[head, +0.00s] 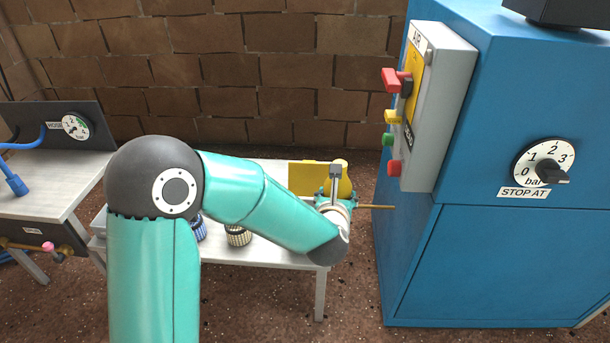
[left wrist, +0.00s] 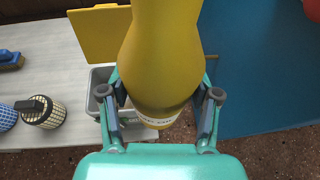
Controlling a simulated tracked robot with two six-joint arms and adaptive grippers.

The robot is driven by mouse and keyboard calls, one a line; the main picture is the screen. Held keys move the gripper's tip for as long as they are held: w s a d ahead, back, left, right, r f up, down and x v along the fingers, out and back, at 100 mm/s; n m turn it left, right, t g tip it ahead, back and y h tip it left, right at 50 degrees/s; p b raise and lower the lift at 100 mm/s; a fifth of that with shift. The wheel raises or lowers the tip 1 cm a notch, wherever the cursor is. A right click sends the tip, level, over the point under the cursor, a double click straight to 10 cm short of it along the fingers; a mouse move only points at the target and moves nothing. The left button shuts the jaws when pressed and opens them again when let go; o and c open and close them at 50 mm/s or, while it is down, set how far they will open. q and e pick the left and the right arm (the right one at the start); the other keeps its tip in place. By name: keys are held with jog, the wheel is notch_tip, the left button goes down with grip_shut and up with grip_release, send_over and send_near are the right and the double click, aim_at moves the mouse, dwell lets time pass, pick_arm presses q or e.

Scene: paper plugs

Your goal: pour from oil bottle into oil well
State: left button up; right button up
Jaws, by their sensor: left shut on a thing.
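The yellow oil bottle (head: 345,185) is in my left gripper (head: 335,195), in front of the blue cabinet's left side. In the left wrist view the bottle (left wrist: 165,50) fills the middle, between the two fingers of my left gripper (left wrist: 160,105), which is shut on it. A pale label band shows near its lower end. In the head view a thin brass-coloured rod (head: 375,207) points right from beside the gripper toward the cabinet; I cannot tell if it is the bottle's spout. I cannot make out an oil well. My right gripper is not in view.
The blue cabinet (head: 490,250) stands at the right, with a grey AIR panel (head: 440,110) of coloured controls and a STOP AT dial (head: 545,162). A pale bench (head: 280,250) behind my arm bears patterned cylinders (head: 238,236) and a yellow sheet (head: 302,178). A grey bin (left wrist: 101,78) sits behind the bottle.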

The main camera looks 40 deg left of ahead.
pick_arm(q)
jog(key=a+y, duration=0.1)
jog(key=a, duration=0.3)
jog(key=a+f+y+b, duration=0.1)
jog(key=a, duration=0.3)
jog(key=a+b, duration=0.1)
jog(key=a, duration=0.3)
jog(key=shift+w+a+f+n+g+y, duration=0.1)
jog(key=shift+w+f+n+g+y, duration=0.05)
jog(key=shift+w+n+g+y, duration=0.2)
jog(key=shift+s+a, duration=0.1)
jog(key=shift+s, duration=0.05)
jog(key=shift+a+r, duration=0.1)
jog(key=shift+r, duration=0.1)
jog(key=shift+s+a+m+y, duration=0.1)
jog(key=shift+a+m+y, duration=0.15)
jog(key=shift+m+y, duration=0.15)
jog(key=shift+a, duration=0.1)
